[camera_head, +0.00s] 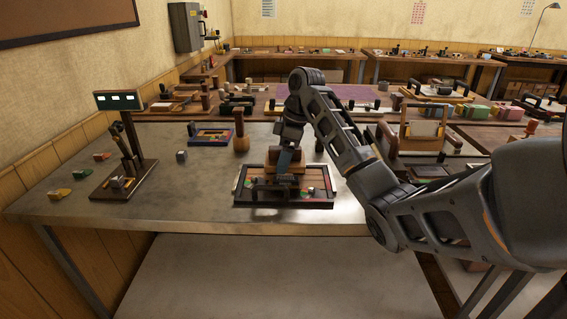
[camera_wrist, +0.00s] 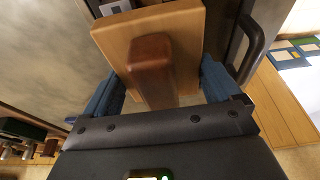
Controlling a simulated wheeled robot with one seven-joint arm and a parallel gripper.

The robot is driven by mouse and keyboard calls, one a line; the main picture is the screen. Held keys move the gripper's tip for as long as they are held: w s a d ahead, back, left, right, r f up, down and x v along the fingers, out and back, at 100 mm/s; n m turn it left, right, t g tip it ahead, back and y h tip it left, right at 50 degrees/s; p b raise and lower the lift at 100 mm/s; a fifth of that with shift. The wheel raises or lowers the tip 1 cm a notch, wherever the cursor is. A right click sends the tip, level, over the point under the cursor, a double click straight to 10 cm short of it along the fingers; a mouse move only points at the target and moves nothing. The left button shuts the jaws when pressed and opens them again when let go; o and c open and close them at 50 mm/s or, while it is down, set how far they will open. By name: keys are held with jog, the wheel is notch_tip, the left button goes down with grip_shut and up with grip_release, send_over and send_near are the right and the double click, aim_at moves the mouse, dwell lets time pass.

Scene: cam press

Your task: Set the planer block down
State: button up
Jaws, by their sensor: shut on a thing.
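The planer block, a light wooden block with a darker brown grip, shows in the wrist view (camera_wrist: 188,45). The gripper and arm partly hide the block. I cannot tell whether its underside touches the tray.
The tray lies near the grey table's (camera_head: 190,195) front edge. A stand with a green display (camera_head: 118,100) is at left, with small coloured pieces beyond it. A wooden post (camera_head: 240,135) and a blue-framed tray (camera_head: 211,134) stand behind.

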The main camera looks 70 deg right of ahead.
jog(key=shift+f, duration=0.8)
jog(key=shift+f, duration=0.15)
jog(key=o, duration=0.9)
jog(key=p+v, duration=0.3)
jog(key=v, duration=0.9)
jog(key=shift+p, duration=0.3)
